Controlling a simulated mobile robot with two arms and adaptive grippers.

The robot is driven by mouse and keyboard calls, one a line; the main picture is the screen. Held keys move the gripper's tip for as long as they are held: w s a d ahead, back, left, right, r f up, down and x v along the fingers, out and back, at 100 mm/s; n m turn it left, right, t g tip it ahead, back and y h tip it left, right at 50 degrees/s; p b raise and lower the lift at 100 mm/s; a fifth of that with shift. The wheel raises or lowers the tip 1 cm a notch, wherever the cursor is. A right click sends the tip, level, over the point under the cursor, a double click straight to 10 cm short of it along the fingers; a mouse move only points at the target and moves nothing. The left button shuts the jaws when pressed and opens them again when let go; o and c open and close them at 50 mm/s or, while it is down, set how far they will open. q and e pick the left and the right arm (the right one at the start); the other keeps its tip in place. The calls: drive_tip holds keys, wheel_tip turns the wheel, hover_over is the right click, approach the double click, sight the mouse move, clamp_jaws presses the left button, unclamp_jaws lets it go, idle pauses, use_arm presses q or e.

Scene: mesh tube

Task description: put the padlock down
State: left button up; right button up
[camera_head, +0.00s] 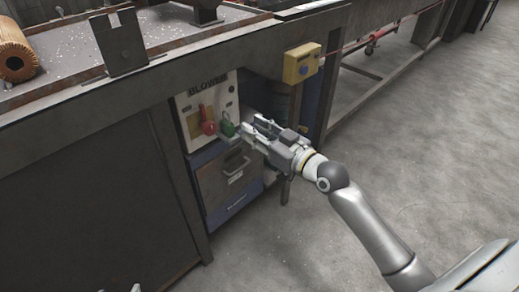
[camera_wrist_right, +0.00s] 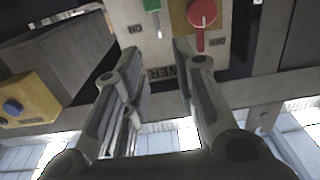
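The green padlock (camera_head: 227,128) is at the front of the white BLOWER panel (camera_head: 222,89), just right of the red rotary switch (camera_head: 208,127). In the right wrist view the padlock (camera_wrist_right: 152,5) is cut off by the top edge, with its pale metal shackle below the body. My right gripper (camera_head: 251,126) is close to the padlock, pointing at the panel. Its fingers (camera_wrist_right: 158,52) are apart, with no object seen between them. I cannot tell whether the padlock touches the panel. A small grey tip at the head view's bottom edge may be my left gripper (camera_head: 136,288).
A yellow box with a blue button (camera_head: 301,64) sits right of the panel, above my right gripper. A drawer-like front with a handle (camera_head: 231,166) is below the panel. The dark machine frame (camera_head: 90,200) fills the left. Open concrete floor (camera_head: 430,150) lies to the right.

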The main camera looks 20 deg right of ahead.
drive_tip(key=s+a+f+m+g+h, duration=0.1)
drive_tip(key=s+a+f+g+h, duration=0.1)
drive_tip(key=s+f, duration=0.6)
drive_tip(key=s+a+f+g+h, duration=0.2)
drive_tip(key=s+a+f+g, duration=0.2)
drive_tip(key=s+f, duration=0.4)
drive_tip(key=s+g, duration=0.1)
drive_tip(key=s, duration=0.3)
drive_tip(key=shift+s+a+f+m+g+h, duration=0.25)
drive_tip(key=shift+s+a+m+g+h, duration=0.05)
drive_tip(key=shift+s+a+m, duration=0.1)
drive_tip(key=shift+w, duration=0.1)
